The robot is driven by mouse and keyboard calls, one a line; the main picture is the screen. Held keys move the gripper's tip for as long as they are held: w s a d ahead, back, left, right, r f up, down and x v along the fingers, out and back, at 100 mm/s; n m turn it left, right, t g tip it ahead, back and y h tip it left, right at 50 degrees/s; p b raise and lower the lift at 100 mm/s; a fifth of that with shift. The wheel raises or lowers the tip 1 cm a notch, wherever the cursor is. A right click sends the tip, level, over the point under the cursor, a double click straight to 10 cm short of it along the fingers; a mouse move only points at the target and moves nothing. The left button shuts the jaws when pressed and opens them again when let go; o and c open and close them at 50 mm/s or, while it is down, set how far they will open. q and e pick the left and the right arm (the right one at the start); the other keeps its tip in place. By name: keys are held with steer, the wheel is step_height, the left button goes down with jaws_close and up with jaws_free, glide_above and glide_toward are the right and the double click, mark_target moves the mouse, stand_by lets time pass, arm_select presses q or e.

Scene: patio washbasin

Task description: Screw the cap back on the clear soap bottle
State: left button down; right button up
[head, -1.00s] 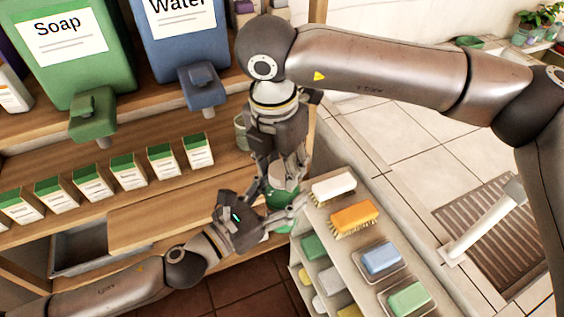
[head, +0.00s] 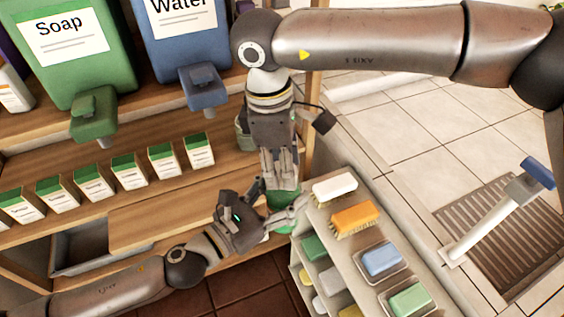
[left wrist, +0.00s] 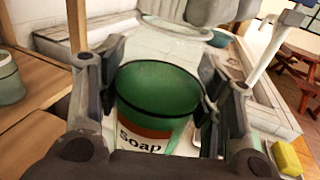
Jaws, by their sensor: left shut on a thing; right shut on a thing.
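The soap bottle (left wrist: 158,100), with green contents, a dark rim and a "Soap" label, stands between the fingers of my left gripper (left wrist: 155,100) in the left wrist view. My left gripper (head: 280,215) is shut on it. In the head view the bottle (head: 282,224) shows only as green patches between the grippers, beside the small shelf. My right gripper (head: 280,185) points down from above, with its fingertips just over the bottle. It is shut on the cap, which its fingers hide. I cannot tell whether the cap touches the bottle.
The rack (head: 325,215) with brushes and soap bars stands close on the right. A lidded jar (left wrist: 8,78) stands on the wooden shelf at left. Soap (head: 75,50) and water (head: 188,40) dispensers and a row of small cartons (head: 93,180) are at left.

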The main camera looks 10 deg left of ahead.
steer(key=o, duration=0.6)
steer(key=shift+r, duration=0.1)
steer(key=shift+o, duration=0.2)
steer(key=shift+r, duration=2.25)
steer(key=shift+c, duration=0.3)
